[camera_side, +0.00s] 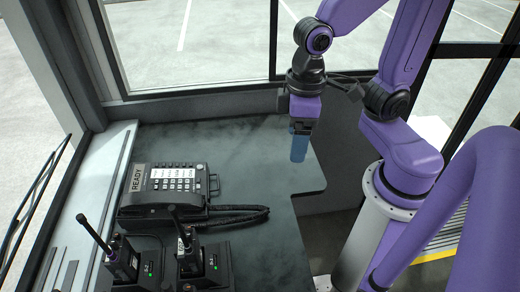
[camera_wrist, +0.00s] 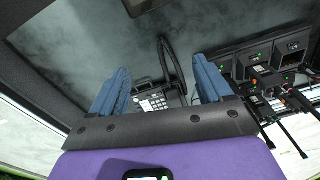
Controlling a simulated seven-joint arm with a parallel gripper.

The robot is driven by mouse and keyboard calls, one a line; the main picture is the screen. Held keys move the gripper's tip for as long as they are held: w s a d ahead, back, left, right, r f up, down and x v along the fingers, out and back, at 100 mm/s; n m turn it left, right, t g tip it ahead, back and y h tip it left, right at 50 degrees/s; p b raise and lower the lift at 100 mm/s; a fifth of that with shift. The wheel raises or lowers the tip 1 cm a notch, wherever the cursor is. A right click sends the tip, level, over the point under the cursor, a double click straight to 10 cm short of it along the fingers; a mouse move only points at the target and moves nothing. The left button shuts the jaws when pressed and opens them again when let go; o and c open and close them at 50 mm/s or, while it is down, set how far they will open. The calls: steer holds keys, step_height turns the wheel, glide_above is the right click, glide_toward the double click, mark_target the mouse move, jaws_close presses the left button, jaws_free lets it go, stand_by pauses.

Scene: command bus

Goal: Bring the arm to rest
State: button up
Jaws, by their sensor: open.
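My gripper (camera_side: 299,146) hangs from my purple arm in the side view, pointing down above the right part of the dark desk (camera_side: 255,160). In the wrist view its two blue fingers (camera_wrist: 158,92) stand wide apart with nothing held between them. The desk phone, seen between and beyond the fingers in the wrist view, is well away from them. In the side view the gripper is to the right of the phone and apart from it.
The desk phone (camera_side: 172,183) has a READY display and a coiled cord (camera_side: 240,212). Two handheld radios (camera_side: 122,258) (camera_side: 189,250) stand in chargers at the front left. The desk's right edge lies close to my gripper. Windows surround the desk. The desk right of the phone is clear.

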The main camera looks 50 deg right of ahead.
steer(key=s+d+n, duration=0.4)
steer(key=s+n, duration=0.1)
steer(key=shift+s+d+f+n, duration=0.2)
steer(key=shift+f+n, duration=0.1)
steer(key=shift+n, duration=0.1)
stand_by(1.5)
